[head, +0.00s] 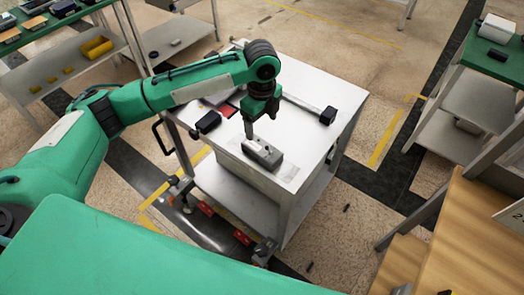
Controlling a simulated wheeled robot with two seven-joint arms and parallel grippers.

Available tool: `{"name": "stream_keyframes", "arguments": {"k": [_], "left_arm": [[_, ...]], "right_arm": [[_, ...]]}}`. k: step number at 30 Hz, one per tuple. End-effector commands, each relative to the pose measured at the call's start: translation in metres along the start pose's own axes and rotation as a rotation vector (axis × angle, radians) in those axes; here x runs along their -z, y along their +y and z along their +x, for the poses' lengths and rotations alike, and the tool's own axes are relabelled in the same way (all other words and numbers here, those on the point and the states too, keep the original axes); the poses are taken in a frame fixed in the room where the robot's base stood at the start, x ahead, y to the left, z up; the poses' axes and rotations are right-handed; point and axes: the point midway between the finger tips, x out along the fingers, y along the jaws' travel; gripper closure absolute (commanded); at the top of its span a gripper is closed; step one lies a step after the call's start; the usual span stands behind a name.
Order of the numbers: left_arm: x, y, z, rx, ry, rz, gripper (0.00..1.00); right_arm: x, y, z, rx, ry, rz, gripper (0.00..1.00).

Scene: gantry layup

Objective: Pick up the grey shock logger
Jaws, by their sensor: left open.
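The grey shock logger (263,155) is a small grey block with a rounded top. It lies on a pale sheet near the front of the white cart top (315,85). My left gripper (249,134) points down right over the logger's far left end, with its fingertips at or just above it. The gap between the fingers is not clear from this angle, and I cannot tell whether they touch the logger. My right gripper is not in view.
A black-headed bar (327,115) lies behind the logger, and a black item (208,122) sits to its left. Shelving with parts (90,47) stands at the upper left. A wooden step (470,225) is at the right. The cart's right side is clear.

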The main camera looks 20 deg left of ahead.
Motion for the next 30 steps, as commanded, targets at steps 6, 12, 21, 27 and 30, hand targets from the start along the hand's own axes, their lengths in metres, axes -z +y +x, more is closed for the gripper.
{"name": "stream_keyframes", "arguments": {"k": [6, 12, 21, 27, 30], "left_arm": [[0.0, 0.001, 0.045, -0.003, 0.0, -0.002, 0.22], [0.0, 0.0, 0.068, 0.0, 0.0, -0.001, 0.22], [-0.001, -0.002, 0.1, -0.002, 0.0, -0.003, 0.22], [0.0, -0.002, 0.121, 0.001, 0.0, -0.001, 0.22], [0.0, -0.002, 0.123, 0.002, 0.0, 0.0, 0.22]], "right_arm": [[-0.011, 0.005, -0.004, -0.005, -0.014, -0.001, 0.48], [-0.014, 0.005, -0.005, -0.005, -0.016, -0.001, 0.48], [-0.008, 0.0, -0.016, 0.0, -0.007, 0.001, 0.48], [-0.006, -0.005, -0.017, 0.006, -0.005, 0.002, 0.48], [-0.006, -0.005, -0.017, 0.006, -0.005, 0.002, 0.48]]}}
